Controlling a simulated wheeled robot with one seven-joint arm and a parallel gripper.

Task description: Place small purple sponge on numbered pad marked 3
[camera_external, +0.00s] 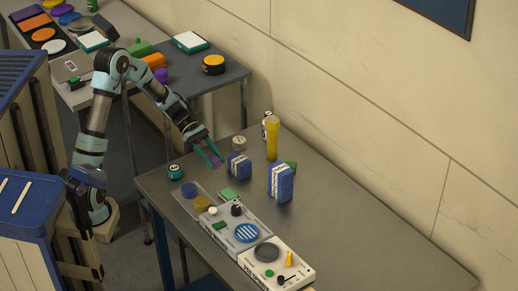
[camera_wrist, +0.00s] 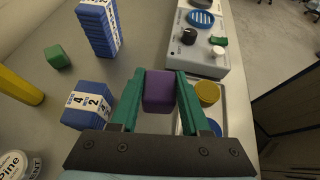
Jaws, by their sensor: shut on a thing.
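My gripper (camera_external: 213,158) is shut on the small purple sponge (camera_wrist: 159,91). The sponge sits between the two green fingertips in the wrist view and shows as a small purple patch in the external view (camera_external: 216,161). It is held above the grey table (camera_external: 330,218), to the left of a short blue block with a white numbered band (camera_external: 239,166). In the wrist view the digits 4 and 2 can be read on that block (camera_wrist: 88,106). I cannot make out a pad marked 3 in either view.
A tray with yellow and blue discs (camera_external: 181,205) and two control panels (camera_external: 268,243) line the front edge. The table's right part is clear.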

